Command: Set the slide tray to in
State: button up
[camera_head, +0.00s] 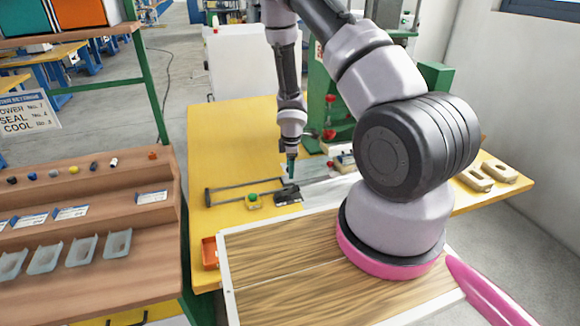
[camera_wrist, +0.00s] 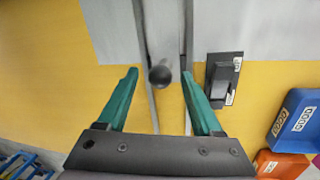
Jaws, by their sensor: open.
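The slide tray (camera_head: 304,172) appears as a flat grey plate on the yellow table, partly hidden by my arm in the head view. In the wrist view its grey surface (camera_wrist: 112,28) is at the top, with grey rails running towards me. A dark round knob (camera_wrist: 160,76) stands between the rails. My gripper (camera_wrist: 160,73) is open, with one teal finger on each side of the knob and visible gaps to both. In the head view my gripper (camera_head: 291,168) points down over the tray area. Contact and exact height cannot be told.
A black labelled block (camera_wrist: 223,79) sits right of the rails. Blue (camera_wrist: 298,120) and orange (camera_wrist: 281,165) bins lie at the right. A green press frame (camera_head: 322,95) stands behind.

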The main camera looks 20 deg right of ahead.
jog(key=shift+r, duration=0.1)
notch_tip(320, 180, up, 10)
jog(key=s, duration=0.2)
jog(key=shift+a+r, duration=0.2)
dwell(0.3)
